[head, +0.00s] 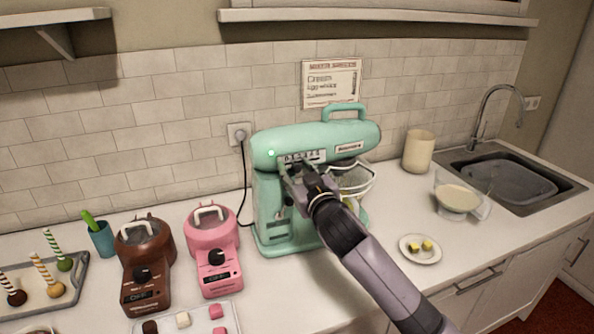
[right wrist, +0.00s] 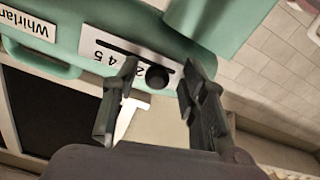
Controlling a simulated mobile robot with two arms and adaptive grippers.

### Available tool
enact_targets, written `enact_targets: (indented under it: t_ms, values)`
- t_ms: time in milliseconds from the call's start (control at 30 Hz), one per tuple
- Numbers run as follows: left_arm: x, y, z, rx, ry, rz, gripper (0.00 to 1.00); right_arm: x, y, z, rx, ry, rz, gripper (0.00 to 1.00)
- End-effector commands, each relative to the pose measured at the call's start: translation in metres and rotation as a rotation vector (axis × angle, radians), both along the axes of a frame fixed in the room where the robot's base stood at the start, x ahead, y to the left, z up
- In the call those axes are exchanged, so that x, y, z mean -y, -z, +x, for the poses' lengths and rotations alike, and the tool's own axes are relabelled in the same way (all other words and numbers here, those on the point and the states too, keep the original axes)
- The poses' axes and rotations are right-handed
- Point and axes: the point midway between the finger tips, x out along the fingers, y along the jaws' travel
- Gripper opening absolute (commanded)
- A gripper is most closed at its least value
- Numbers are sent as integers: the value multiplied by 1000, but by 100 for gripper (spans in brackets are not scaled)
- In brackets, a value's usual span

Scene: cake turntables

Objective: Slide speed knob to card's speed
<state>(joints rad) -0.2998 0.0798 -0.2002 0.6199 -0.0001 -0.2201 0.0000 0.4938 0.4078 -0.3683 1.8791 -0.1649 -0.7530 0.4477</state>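A mint-green stand mixer (head: 313,145) stands on the counter by the wall. The round black speed knob (right wrist: 158,77) sits in the scale's dark slot. My right gripper (right wrist: 157,65) is open, with one finger on each side of the knob and small gaps to it. In the head view my right gripper (head: 300,172) covers the knob. The speeds card (head: 331,83) hangs above; Cream and Egg whites are readable. My left gripper is not in view.
Brown (head: 146,250) and pink (head: 210,240) appliances stand to the left.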

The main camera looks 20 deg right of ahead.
Motion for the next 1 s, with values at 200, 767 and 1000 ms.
enact_targets:
  t_ms: [200,767,1000]
  values:
    - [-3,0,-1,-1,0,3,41,0,0,-2,0,0,0,40]
    - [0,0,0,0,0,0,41,3,1,-95,0,-1,1,40]
    - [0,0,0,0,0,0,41,5,1,-118,-1,1,0,40]
